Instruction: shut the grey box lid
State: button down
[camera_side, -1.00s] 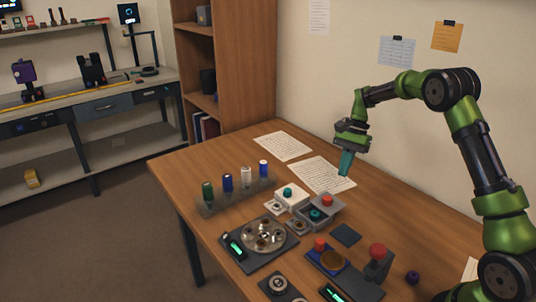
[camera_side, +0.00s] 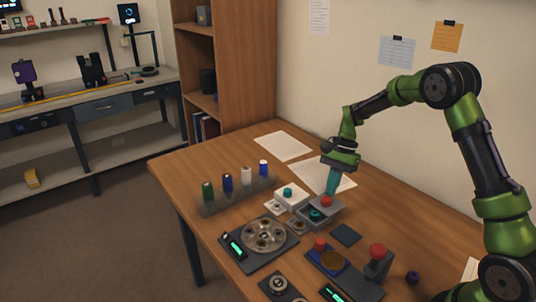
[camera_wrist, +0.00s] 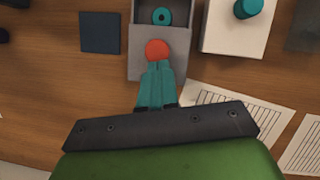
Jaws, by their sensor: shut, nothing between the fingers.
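The grey box (camera_side: 330,220) stands on the table, and its lid (camera_wrist: 143,66) with a red knob (camera_side: 326,200) covers only part of it. A teal ring (camera_side: 315,215) shows in the uncovered part; the wrist view shows it too (camera_wrist: 161,16). My gripper (camera_side: 331,191) is shut and empty, with teal fingers pointing down. In the wrist view its fingertips (camera_wrist: 157,64) are right beside the red knob (camera_wrist: 157,49), on the side away from the ring. I cannot tell whether they touch it.
A white box (camera_side: 293,204) with a teal knob stands close beside the grey box. A dark square pad (camera_side: 345,235) lies on its other side. Papers (camera_side: 283,146) lie behind. A round tray (camera_side: 264,237), a blue-black fixture (camera_side: 328,262) and a red-topped post (camera_side: 377,266) stand nearer the front.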

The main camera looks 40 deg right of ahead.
aim_at(319, 205)
jog(key=shift+a, duration=2.35)
jog(key=shift+w+d, duration=0.1)
jog(key=shift+d, duration=0.3)
jog(key=d, duration=0.2)
jog(key=shift+w+d+f, duration=0.1)
jog(key=shift+w+d, duration=0.25)
jog(key=v, duration=1)
jog(key=s+a+r+n+t, duration=0.2)
jog(key=s+a+r+n, duration=0.1)
jog(key=s, duration=0.4)
jog(key=s+a+r+n+t+h, duration=0.1)
jog(key=s+a+r+n+t, duration=0.2)
jog(key=s+a, duration=0.3)
jog(key=s+a+r+n+t+h, duration=0.1)
jog(key=s+a+r+n+t, duration=0.2)
jog(key=s, duration=0.6)
jog(key=shift+a+r+n, duration=0.6)
jog(key=shift+a+n, duration=0.35)
jog(key=shift+n, duration=0.05)
